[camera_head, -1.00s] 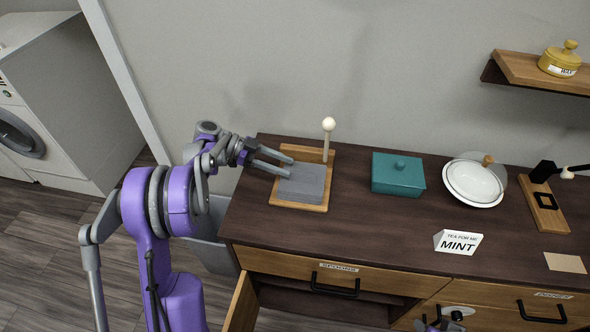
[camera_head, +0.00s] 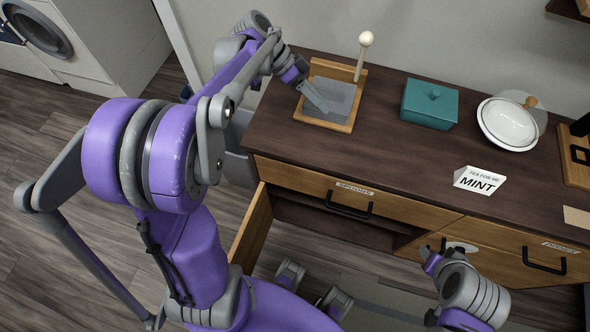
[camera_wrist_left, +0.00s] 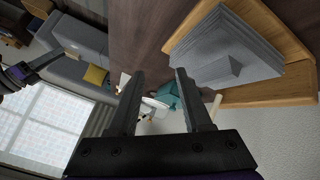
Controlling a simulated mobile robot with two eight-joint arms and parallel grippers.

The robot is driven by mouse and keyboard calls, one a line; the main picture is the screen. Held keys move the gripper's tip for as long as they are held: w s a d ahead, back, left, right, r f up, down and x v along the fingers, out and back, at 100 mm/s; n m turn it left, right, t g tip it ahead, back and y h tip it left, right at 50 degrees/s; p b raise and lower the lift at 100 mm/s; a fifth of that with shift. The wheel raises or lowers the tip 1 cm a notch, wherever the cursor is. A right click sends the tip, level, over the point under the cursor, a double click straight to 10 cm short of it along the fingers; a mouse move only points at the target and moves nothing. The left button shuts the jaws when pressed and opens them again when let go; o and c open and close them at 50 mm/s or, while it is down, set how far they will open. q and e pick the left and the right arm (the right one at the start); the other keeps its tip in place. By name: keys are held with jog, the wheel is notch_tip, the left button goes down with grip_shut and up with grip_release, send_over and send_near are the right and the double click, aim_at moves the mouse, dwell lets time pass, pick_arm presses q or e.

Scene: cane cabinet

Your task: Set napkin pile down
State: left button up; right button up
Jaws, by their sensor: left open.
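The napkin pile (camera_head: 345,97), a square grey stack, lies flat on a wooden holder (camera_head: 337,125) with a raised back and a pale-knobbed post, at the left end of the counter. In the left wrist view the pile (camera_wrist_left: 215,48) is at upper right, outside the jaws. My left gripper (camera_head: 318,102) is over the pile's left side in the head view, and its fingers hide part of it. In the wrist view the left gripper (camera_wrist_left: 160,72) is open with nothing between its fingers. My right gripper (camera_head: 430,258) is low, near the drawer fronts; its jaws are unclear.
A teal box (camera_head: 428,106), a white bowl (camera_head: 508,125) and a MINT sign (camera_head: 480,181) stand farther right on the dark counter (camera_head: 400,150). A cabinet door (camera_head: 252,232) stands open below the left end. The counter's front middle is clear.

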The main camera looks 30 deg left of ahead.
pick_arm(q)
jog(key=s+d+n+y, duration=0.1)
jog(key=s, duration=0.2)
jog(key=s+d+f+n+y, duration=0.1)
jog(key=s+d+y, duration=0.1)
jog(key=s, duration=0.1)
jog(key=s+d+f+n+y, duration=0.1)
jog(key=s+d+n, duration=0.1)
jog(key=s, duration=0.1)
jog(key=shift+s+y, duration=0.25)
jog(key=shift+y, duration=0.05)
jog(key=s+f+n+t+y, duration=0.3)
jog(key=s+n+y, duration=0.1)
jog(key=s, duration=0.5)
jog(key=shift+f, duration=0.4)
